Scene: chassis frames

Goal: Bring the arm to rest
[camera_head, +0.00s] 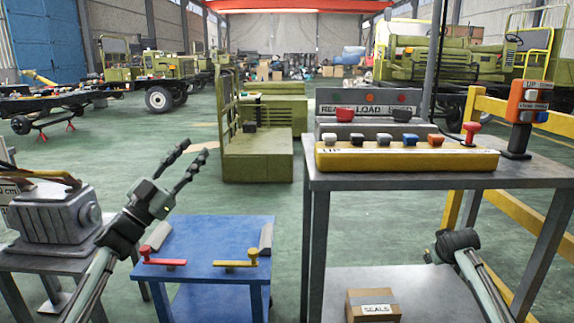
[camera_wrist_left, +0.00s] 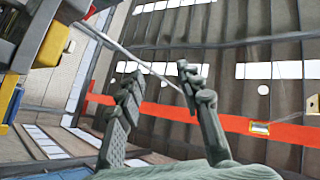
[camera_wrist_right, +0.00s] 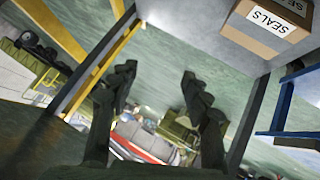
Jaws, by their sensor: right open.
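My left gripper (camera_head: 196,150) is raised above the far left side of the blue table, with its two dark fingers apart and nothing between them. The left wrist view also shows these fingers spread and empty (camera_wrist_left: 158,72), with the roof and a red beam behind. My right arm comes in at the lower right of the head view, beside the grey table's right legs; its fingers cannot be made out there. In the right wrist view my right gripper (camera_wrist_right: 158,72) is open and empty, with the green floor beyond it.
A blue table (camera_head: 205,238) carries a red handle (camera_head: 160,250) and a yellow handle (camera_head: 240,261). The grey table (camera_head: 400,180) holds a yellow button panel (camera_head: 370,160). A SEALS box (camera_head: 372,304) sits on its lower shelf. Yellow rails (camera_head: 535,195) stand near my right arm.

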